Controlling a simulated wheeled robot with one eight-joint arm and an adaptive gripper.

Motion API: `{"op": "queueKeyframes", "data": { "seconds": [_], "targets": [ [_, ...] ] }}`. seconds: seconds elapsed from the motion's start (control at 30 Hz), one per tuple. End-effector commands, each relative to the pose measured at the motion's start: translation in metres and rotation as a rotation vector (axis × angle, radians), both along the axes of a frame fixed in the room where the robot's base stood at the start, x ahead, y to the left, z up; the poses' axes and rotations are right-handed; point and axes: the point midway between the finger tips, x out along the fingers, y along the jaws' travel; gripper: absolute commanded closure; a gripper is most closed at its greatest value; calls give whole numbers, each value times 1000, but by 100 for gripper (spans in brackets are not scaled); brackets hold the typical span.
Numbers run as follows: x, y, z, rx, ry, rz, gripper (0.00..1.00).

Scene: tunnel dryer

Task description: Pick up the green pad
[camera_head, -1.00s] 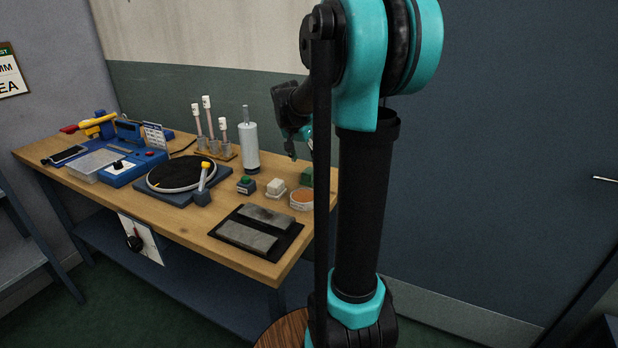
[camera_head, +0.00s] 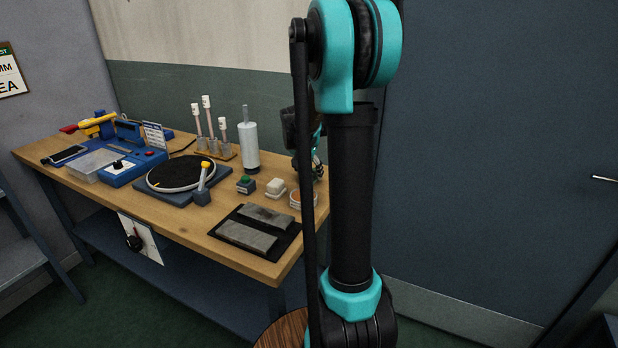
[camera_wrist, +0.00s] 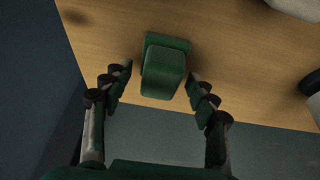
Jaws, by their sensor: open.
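The green pad (camera_wrist: 163,72) is a small dark green block on a wider green base. It sits on the wooden bench near an edge in the wrist view. My gripper (camera_wrist: 159,76) is open, with one finger on each side of the pad. Small gaps show between the fingertips and the pad, so it is not clamped. In the head view my gripper (camera_head: 317,168) is low over the bench's right end, partly behind my arm, and the pad is hidden there.
On the bench (camera_head: 190,222) near my gripper stand a white block (camera_head: 275,187), a copper-coloured round dish (camera_head: 296,198) and a white cylinder (camera_head: 248,146). A dark tray with two grey slabs (camera_head: 246,236) lies in front. A black turntable (camera_head: 181,173) is further left.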

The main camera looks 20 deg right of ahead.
Motion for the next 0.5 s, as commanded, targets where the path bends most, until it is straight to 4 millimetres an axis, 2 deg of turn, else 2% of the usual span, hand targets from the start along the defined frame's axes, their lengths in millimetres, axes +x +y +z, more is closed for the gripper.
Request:
{"op": "queueKeyframes", "data": {
  "seconds": [0.07,0.4,0.5],
  "targets": [
    [0,0,0,0,0,0,44],
    [0,0,0,0,0,0,86],
    [0,0,0,0,0,0,95]
  ]
}}
